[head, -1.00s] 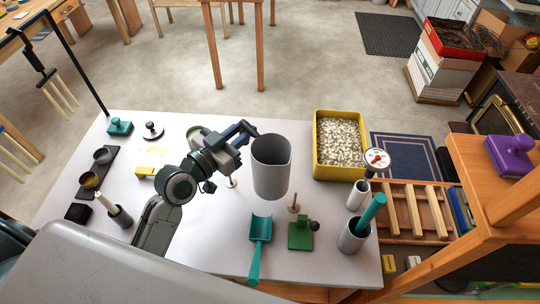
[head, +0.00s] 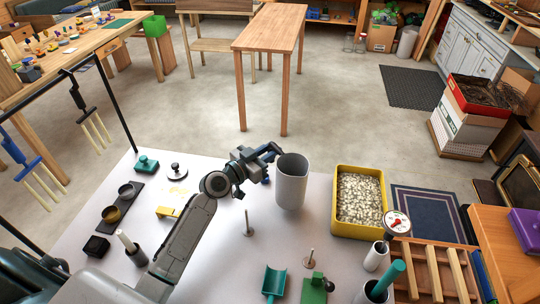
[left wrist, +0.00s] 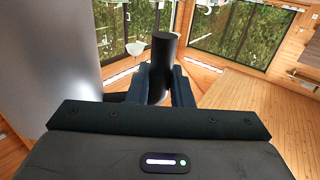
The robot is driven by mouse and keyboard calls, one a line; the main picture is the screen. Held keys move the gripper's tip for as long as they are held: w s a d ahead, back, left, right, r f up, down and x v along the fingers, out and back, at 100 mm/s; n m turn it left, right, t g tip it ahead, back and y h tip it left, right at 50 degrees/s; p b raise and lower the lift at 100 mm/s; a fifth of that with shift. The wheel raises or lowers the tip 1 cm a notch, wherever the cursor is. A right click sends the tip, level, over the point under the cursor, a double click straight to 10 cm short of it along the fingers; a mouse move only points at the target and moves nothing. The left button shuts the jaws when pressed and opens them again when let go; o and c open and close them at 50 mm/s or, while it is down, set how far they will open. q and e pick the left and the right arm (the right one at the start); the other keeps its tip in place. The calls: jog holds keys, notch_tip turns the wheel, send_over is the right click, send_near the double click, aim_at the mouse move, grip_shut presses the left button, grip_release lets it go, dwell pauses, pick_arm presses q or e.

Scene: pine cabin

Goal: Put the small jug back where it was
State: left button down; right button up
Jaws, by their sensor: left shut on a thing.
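The small jug (head: 291,182) is a plain grey, open-topped cylinder, upright near the far edge of the white table (head: 215,270). My left gripper (head: 274,154) reaches it from the left, at its upper left side. In the left wrist view the jug's grey wall (left wrist: 50,55) fills the left side. A dark upright bar (left wrist: 160,68), apparently its handle, stands between the gripper's fingers, and the gripper is shut on it. The jug looks raised above the table, but its height is hard to judge. My right gripper is out of view.
A yellow bin (head: 359,233) of pale pieces stands right of the jug. Two thin pegs on round bases (head: 247,230) (head: 309,268), a teal scoop (head: 273,283) and a green block (head: 314,291) are nearer. A dial gauge (head: 397,222) stands right.

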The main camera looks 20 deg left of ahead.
pick_arm(q)
jog(key=shift+w+a, duration=0.2)
jog(key=shift+w, duration=0.35)
jog(key=shift+s+f, duration=0.1)
jog(key=shift+f, duration=1.65)
jog(key=shift+f, duration=0.2)
jog(key=c, duration=1.3)
grip_release()
jog(key=shift+r, duration=0.1)
